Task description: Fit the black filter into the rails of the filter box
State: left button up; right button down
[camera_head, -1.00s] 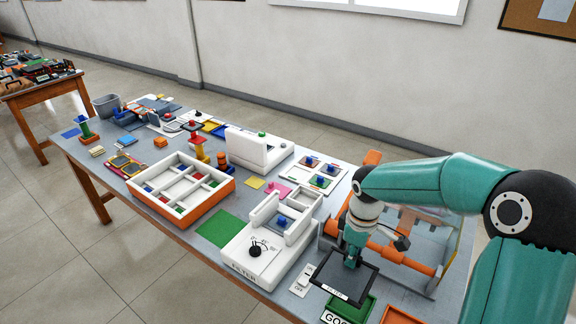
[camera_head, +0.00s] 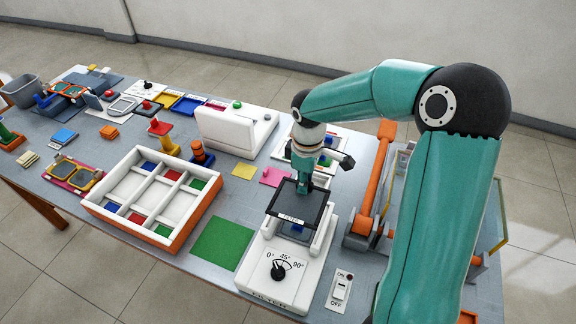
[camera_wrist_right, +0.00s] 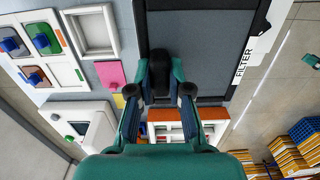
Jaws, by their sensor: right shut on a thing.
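The black filter (camera_head: 283,203) is a flat dark square plate with a white FILTER label on its front edge. My right gripper (camera_head: 304,187) is shut on its handle from above and holds it over the rails of the white filter box (camera_head: 265,262). The rails (camera_head: 326,236) show partly beside the plate; the rest is hidden under it. I cannot tell whether plate and rails touch. In the right wrist view the filter (camera_wrist_right: 212,45) fills the upper middle, with the gripper (camera_wrist_right: 160,80) closed around the dark handle. My left gripper is not in view.
An angle dial (camera_head: 280,269) is on the front of the box, and an ON/OFF switch (camera_head: 339,291) lies to its right. An orange fixture (camera_head: 372,190) stands right of the box. A green mat (camera_head: 223,243) and a compartment tray (camera_head: 150,232) lie to the left.

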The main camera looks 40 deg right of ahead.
jog(key=shift+d, duration=0.2)
dwell(0.3)
jog(key=shift+a+f+b, duration=0.1)
jog(key=shift+f+b, duration=2)
jog(key=shift+f, duration=0.35)
jog(key=shift+f+b, duration=0.9)
jog(key=shift+f, duration=0.05)
dwell(1.3)
jog(key=c, duration=1)
grip_release()
notch_tip(320, 180, up, 12)
jog(key=shift+r, duration=0.1)
